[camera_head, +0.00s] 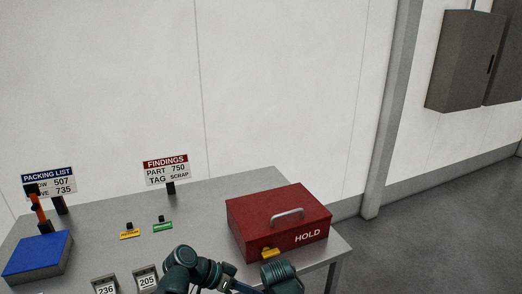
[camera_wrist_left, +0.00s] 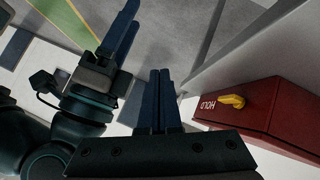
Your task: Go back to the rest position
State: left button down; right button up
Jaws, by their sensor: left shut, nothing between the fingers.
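My left gripper (camera_wrist_left: 160,100) shows in the left wrist view, its two dark blue fingers together with nothing between them. The red HOLD box (camera_wrist_left: 268,122) is to the right of these fingers and apart from them. My right gripper (camera_wrist_left: 118,42) shows at the upper left of that view, seen from the side, so its finger gap is unclear. In the head view, teal arm links of mine (camera_head: 190,272) are at the bottom middle, in front of the table; no fingertips are clearly visible there.
The grey table (camera_head: 205,208) carries the red HOLD box (camera_head: 272,222), closed with a yellow latch (camera_head: 270,253), and a blue box (camera_head: 38,254). Yellow (camera_head: 129,234) and green (camera_head: 162,226) tags, number plates (camera_head: 146,281) and two signs stand there. Floor (camera_head: 425,230) is clear at right.

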pick_arm(q)
jog(key=s+a+f+n+g+y, duration=0.1)
jog(key=s+a+f+n+y, duration=0.3)
jog(key=f+y, duration=0.4)
jog(key=shift+s+n+y, duration=0.8)
jog(key=shift+s+y, duration=0.2)
jog(key=shift+y, duration=0.8)
jog(key=c, duration=1.6)
grip_release()
jog(key=shift+f, duration=0.1)
